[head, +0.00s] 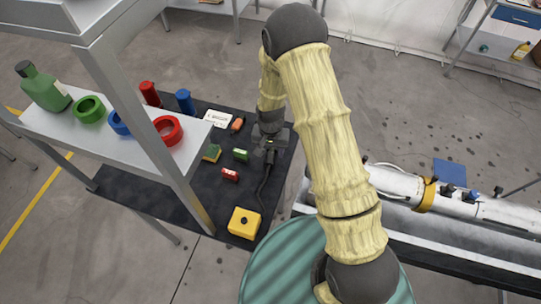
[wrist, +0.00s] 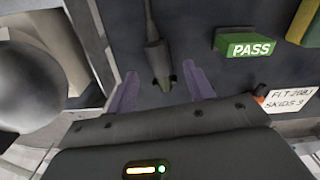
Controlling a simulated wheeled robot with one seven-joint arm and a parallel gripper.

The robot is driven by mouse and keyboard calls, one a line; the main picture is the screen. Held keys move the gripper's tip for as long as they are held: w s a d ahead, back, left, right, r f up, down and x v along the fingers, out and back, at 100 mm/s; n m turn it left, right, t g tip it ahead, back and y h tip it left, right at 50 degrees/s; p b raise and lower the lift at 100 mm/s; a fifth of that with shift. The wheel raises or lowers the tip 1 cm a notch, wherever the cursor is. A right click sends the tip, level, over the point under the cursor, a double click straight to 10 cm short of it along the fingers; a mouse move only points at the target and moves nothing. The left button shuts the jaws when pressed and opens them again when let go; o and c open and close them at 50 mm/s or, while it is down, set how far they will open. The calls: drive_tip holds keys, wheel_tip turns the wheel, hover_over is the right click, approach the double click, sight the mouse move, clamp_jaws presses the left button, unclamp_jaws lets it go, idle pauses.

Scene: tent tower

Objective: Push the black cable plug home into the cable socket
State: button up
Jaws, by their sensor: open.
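The black cable plug (wrist: 154,58) shows in the wrist view with its cable running up from it. It lies between the two purple fingers of my gripper (wrist: 159,71), with a gap on either side. The fingers are open and not closed on it. In the head view my gripper (head: 263,155) is low over the black mat, and the black cable (head: 262,188) curves from beneath it toward the yellow box. I cannot make out the cable socket, and I cannot tell how the plug sits in it.
A green PASS block (wrist: 250,45) stands right of the plug; a red block (head: 230,174) also lies on the black mat (head: 205,205). A yellow box (head: 244,222) with a black button is at the mat's front. A shelf (head: 150,150) with coloured rings stands left.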

sight(271, 156)
drive_tip(key=shift+f+p, duration=0.4)
drive_tip(key=shift+f, duration=1.1)
drive_tip(key=c, duration=1.1)
drive_tip(key=shift+r, duration=0.1)
wheel_tip(271, 156, up, 10)
drive_tip(key=b, duration=0.3)
